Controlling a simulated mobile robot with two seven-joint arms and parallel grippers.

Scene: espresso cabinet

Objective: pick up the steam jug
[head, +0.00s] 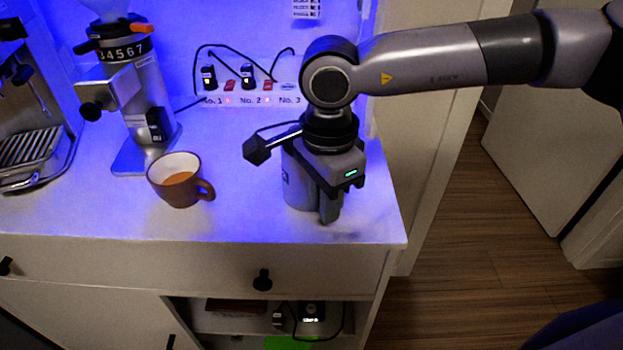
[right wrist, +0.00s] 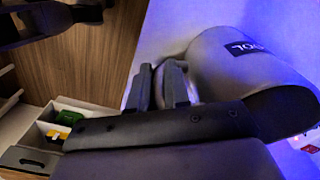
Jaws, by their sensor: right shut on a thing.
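The steam jug (head: 297,182) is a grey metal vessel standing at the right end of the cabinet top, mostly behind my right gripper (head: 329,205). In the right wrist view the jug (right wrist: 235,75) lies across the upper right, with a dark label on its side and a dark open mouth. My right gripper also shows there (right wrist: 162,88), its two fingers close together beside the jug's wall. It is shut on the jug, seemingly at the handle, which the fingers hide. I cannot tell whether the jug's base touches the counter. My left gripper is not in view.
A brown cup (head: 181,184) with coffee stands left of the jug. A grinder (head: 135,100) and an espresso machine (head: 30,130) are further left. A power strip (head: 250,98) with cables runs along the back wall. The front middle of the counter is clear.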

